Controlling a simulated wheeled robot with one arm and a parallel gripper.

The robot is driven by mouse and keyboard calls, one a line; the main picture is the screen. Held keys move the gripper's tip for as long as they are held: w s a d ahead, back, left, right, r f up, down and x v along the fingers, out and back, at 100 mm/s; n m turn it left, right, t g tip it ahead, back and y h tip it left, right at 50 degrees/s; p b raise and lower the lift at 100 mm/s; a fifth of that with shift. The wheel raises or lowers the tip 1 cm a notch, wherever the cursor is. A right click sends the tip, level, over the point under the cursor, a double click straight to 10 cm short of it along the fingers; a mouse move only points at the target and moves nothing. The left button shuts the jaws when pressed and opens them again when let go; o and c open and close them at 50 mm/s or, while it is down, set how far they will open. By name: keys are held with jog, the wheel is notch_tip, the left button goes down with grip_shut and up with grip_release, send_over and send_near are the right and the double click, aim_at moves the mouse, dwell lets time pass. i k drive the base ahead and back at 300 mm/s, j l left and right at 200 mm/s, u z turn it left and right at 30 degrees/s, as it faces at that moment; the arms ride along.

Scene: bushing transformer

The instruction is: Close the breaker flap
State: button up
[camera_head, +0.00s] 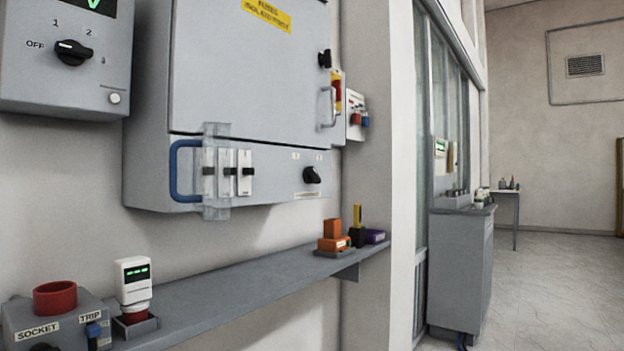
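The breaker flap (217,208) is a clear, upright panel at the lower front of the grey cabinet. A blue loop handle (174,171) is at its left side. The panel looks narrow from here and its lower end overlaps the cabinet's bottom edge, so it appears to stand out from the face at an angle. White breakers (244,172) with dark levers show beside and through it; the right ones are uncovered. The hinge line is hard to make out. My gripper is not in view.
A grey shelf (240,287) runs below the cabinet. It carries a socket box (60,325), a white meter (133,280) and orange blocks (333,243). A control box (62,90) hangs at upper left. A black knob (312,174) sits right of the breakers. Floor is open at right.

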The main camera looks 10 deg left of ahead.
aim_at(208, 131)
jog(key=j+u, duration=0.15)
jog(key=u, duration=0.25)
jog(key=k+j+u, duration=0.1)
jog(key=u, duration=0.35)
jog(key=j+u, duration=0.2)
jog(key=u, duration=0.2)
